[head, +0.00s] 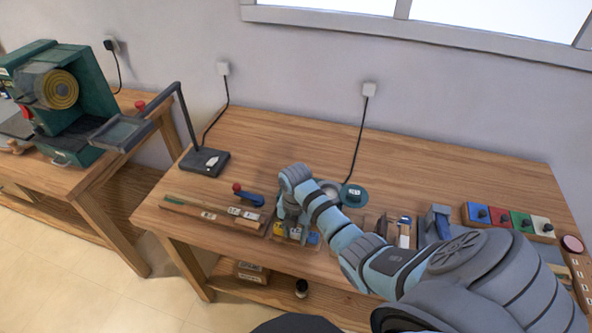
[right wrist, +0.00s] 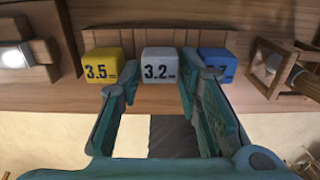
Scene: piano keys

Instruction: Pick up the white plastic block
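The white block (right wrist: 160,65), marked 3.2, sits in a wooden holder between a yellow block (right wrist: 101,66) marked 3.5 and a blue block (right wrist: 216,62). My right gripper (right wrist: 160,88) is open, its two fingers spread toward either side of the white block's near face. The right finger covers part of the blue block. Whether the fingers touch the white block I cannot tell. In the head view my right gripper (head: 290,213) is over the blocks at the bench's front edge and partly hides them. My left gripper is not in view.
On the wooden bench (head: 270,140), a long wooden tray (head: 200,212) lies left of the blocks and a teal round object (head: 354,195) behind them. Coloured blocks (head: 503,219) stand at the right. A black lamp (head: 205,161) stands at the left. The bench's back middle is clear.

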